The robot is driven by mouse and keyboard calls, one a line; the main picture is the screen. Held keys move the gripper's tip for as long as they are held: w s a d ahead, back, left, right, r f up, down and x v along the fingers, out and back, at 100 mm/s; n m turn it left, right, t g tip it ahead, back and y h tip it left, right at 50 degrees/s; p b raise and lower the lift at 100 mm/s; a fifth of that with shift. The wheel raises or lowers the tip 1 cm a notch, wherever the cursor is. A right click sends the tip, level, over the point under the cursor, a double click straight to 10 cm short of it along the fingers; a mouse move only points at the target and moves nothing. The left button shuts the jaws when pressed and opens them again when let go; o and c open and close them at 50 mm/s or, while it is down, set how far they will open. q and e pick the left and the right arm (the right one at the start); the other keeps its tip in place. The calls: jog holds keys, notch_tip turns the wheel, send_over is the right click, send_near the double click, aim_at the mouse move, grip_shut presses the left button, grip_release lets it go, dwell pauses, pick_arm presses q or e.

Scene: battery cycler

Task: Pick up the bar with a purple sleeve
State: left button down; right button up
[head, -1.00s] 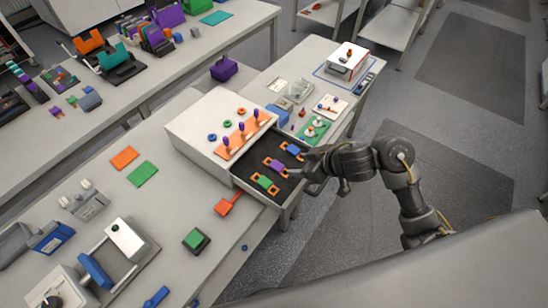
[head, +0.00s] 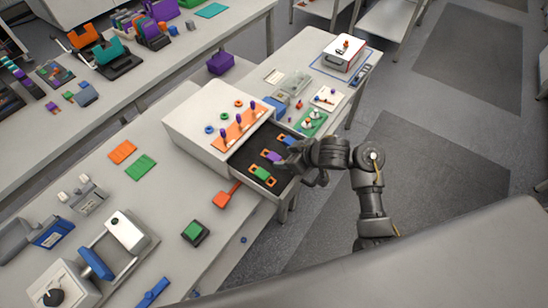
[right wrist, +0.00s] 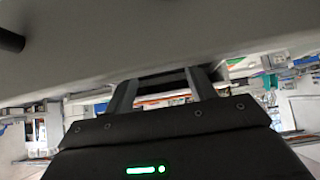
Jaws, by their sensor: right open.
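The bar with a purple sleeve (head: 274,157) lies in the open drawer, with orange ends, between two other bars. A bar with a green sleeve (head: 262,174) lies nearer the front. A bar with a blue sleeve (head: 289,140) lies behind it, partly covered by my right gripper. My right gripper (head: 287,162) is over the right part of the drawer, just right of the purple sleeve; its height above the bars is hard to tell. It is open and empty. In the right wrist view its two fingers (right wrist: 162,88) stand apart with no bar between them. My left gripper is not in view.
The dark drawer (head: 241,161) sticks out of a white cabinet (head: 187,121), whose top carries an orange rack with purple-topped pegs and several rings. An orange paddle-like tool (head: 224,198) lies by the drawer's front left. A green block (head: 193,231) sits on the table.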

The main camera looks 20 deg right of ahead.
aim_at(275, 157)
jog(key=shift+x, duration=2.25)
jog(key=shift+r, duration=0.1)
jog(key=c, duration=1.1)
